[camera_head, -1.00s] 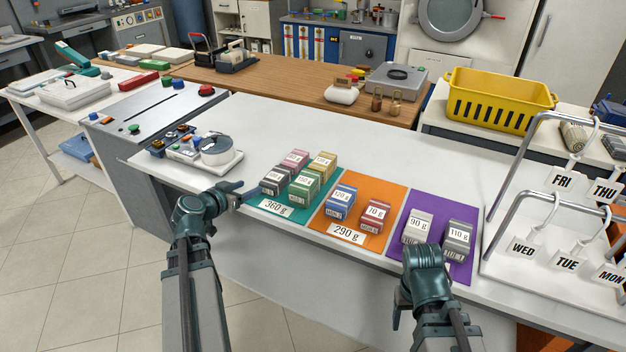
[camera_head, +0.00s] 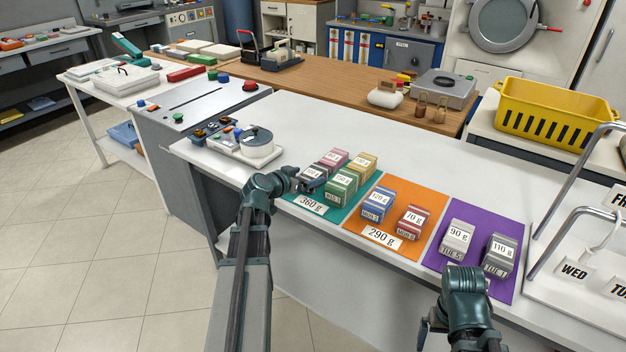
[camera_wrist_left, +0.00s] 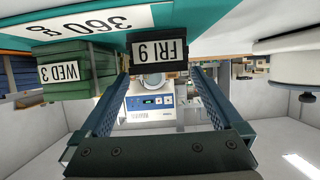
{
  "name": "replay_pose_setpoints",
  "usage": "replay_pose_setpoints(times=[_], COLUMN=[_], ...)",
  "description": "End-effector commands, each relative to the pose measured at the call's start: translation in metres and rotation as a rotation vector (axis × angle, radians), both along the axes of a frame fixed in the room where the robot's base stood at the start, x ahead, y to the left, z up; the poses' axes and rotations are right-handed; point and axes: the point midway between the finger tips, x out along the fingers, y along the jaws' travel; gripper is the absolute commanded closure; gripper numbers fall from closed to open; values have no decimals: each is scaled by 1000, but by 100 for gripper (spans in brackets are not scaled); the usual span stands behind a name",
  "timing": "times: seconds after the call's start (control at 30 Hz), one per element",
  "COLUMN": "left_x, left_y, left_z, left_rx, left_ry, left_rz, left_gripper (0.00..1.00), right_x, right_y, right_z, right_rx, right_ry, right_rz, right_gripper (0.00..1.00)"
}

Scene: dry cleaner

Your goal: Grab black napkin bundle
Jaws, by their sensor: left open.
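The black napkin bundle (camera_head: 313,173) is at the front left of the teal mat (camera_head: 331,215), partly hidden by my left gripper in the head view. In the left wrist view, which looks upside down, the black bundle (camera_wrist_left: 159,52) shows its "FRI 9" label between the fingertips. My left gripper (camera_head: 299,179) is open at the bundle's near left side; its two fingers (camera_wrist_left: 160,76) lie to either side of it, and contact cannot be made out. My right gripper (camera_head: 466,287) is in front of the purple mat, its fingers hidden.
A green bundle (camera_head: 342,187), marked "WED 3" in the wrist view (camera_wrist_left: 72,75), stands close beside the black one. Pink (camera_head: 334,159) and yellow (camera_head: 362,164) bundles are behind. A scale (camera_head: 256,142) stands to the left. Orange (camera_head: 409,199) and purple (camera_head: 475,230) mats hold further bundles.

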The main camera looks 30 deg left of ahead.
Motion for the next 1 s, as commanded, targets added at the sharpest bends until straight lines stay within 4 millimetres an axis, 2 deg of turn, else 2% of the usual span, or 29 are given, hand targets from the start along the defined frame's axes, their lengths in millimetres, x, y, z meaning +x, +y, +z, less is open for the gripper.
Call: replay_pose_setpoints(times=[0.3, 0.57, 0.67, 1.0], left_x=[42, 46, 46, 46], left_y=[-1, -2, -2, -2], left_z=[-16, -16, -15, -16], left_rx=[1, -1, 0, 0], left_ry=[0, 0, 0, 0], left_rz=[-1, 1, 0, 0], left_gripper=[0, 0, 14, 76], right_x=[0, 0, 0, 0], right_y=[0, 0, 0, 0], right_z=[-16, -16, -15, -15], right_rx=[0, 0, 0, 0], right_ry=[0, 0, 0, 0], right_rz=[0, 0, 0, 0], right_gripper=[0, 0, 0, 0])
